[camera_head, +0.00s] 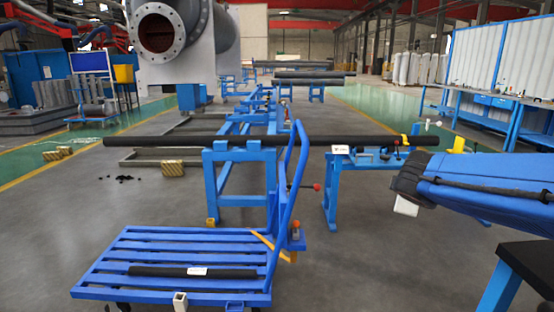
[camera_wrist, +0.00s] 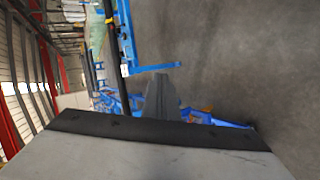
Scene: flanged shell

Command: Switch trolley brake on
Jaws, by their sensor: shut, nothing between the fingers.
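The blue slatted trolley (camera_head: 110,262) stands on the floor at the lower left of the head view, with its bent handle (camera_head: 290,190) rising at its right end. An orange-yellow lever (camera_head: 284,256) sits low by the foot of that handle; I cannot tell its brake position. A black bar with a white label (camera_head: 190,272) lies on the deck. My gripper (camera_wrist: 160,92) shows in the wrist view as a grey narrow shape, shut and empty. In the head view my blue arm enters at the right, well apart from the trolley.
A long black pipe (camera_head: 240,141) lies across blue stands (camera_head: 240,180) behind the trolley. A blue stand with a clamp (camera_head: 345,165) is right of the handle. Bare floor lies between trolley and arm. A large flanged shell (camera_head: 158,32) stands at the back.

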